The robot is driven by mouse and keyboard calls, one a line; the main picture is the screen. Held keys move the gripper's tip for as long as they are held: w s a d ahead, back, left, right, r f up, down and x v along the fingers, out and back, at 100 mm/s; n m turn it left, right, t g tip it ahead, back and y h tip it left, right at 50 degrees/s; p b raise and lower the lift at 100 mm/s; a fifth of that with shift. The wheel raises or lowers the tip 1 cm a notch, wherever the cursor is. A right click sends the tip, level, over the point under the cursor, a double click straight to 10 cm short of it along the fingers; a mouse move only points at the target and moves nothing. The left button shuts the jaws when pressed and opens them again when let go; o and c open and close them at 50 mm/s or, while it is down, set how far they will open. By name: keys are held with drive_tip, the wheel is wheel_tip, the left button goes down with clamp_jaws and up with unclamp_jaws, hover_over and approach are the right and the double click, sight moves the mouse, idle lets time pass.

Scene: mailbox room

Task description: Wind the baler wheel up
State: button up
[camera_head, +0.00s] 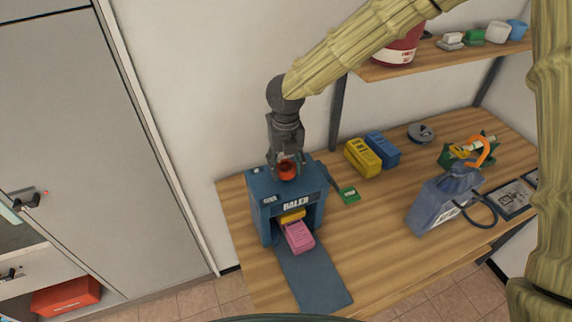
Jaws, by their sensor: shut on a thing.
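The blue baler (265,207) stands on the wooden table, its front marked BALER. The baler wheel (287,170) is a red-orange round part on top of it. My gripper (286,161) comes down from above and is shut on the wheel; its fingers partly cover it. In the baler's front opening are a yellow block (292,216) and, below it, a pink block (299,237) that sticks out toward the blue-grey ramp (316,278). How far the wheel is turned cannot be told.
On the table (372,245), yellow (362,158) and blue (383,149) blocks, a green block (349,194) and a blue-grey jug-like container (443,203) stand to the right. A shelf (455,58) holds a red bucket (398,48). A cabinet (90,130) is at left.

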sight(286, 166)
drive_tip(key=shift+n, duration=1.7)
drive_tip(key=o, duration=1)
wheel_tip(286, 166, up, 12)
